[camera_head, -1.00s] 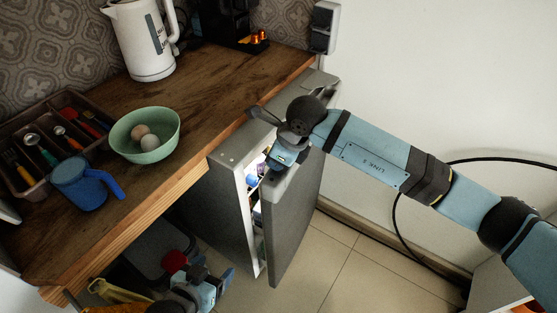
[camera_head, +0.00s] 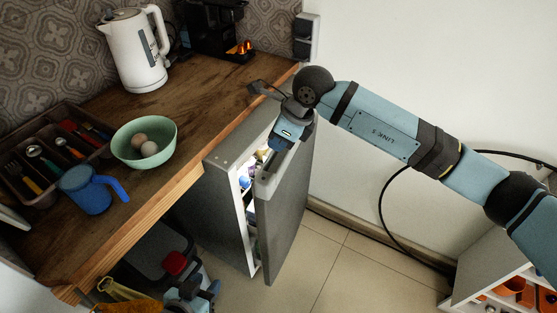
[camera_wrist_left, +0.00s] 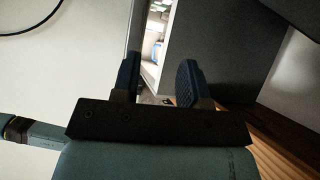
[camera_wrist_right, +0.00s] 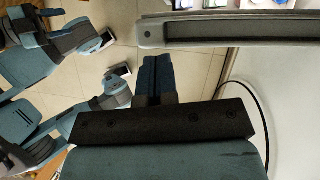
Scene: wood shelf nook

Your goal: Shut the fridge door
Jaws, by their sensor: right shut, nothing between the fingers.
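The grey fridge (camera_head: 216,215) stands under the wooden counter. Its grey door (camera_head: 287,215) is ajar, with a lit gap showing shelves and small items at the near edge. My right gripper (camera_head: 279,143) is shut and empty, at the far part of the door's top; contact is unclear. In the right wrist view its fingers (camera_wrist_right: 155,72) are together below a dark door edge (camera_wrist_right: 235,30). My left gripper (camera_head: 212,290) is low, left of the fridge. In the left wrist view its fingers (camera_wrist_left: 158,78) are apart and empty, with the lit fridge opening beyond.
The counter (camera_head: 190,110) holds a white kettle (camera_head: 138,50), a green bowl (camera_head: 130,150), a blue mug (camera_head: 88,192) and a cutlery tray (camera_head: 40,205). A white wall (camera_head: 400,70) stands behind the door. The tiled floor (camera_head: 335,260) right of the door is clear.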

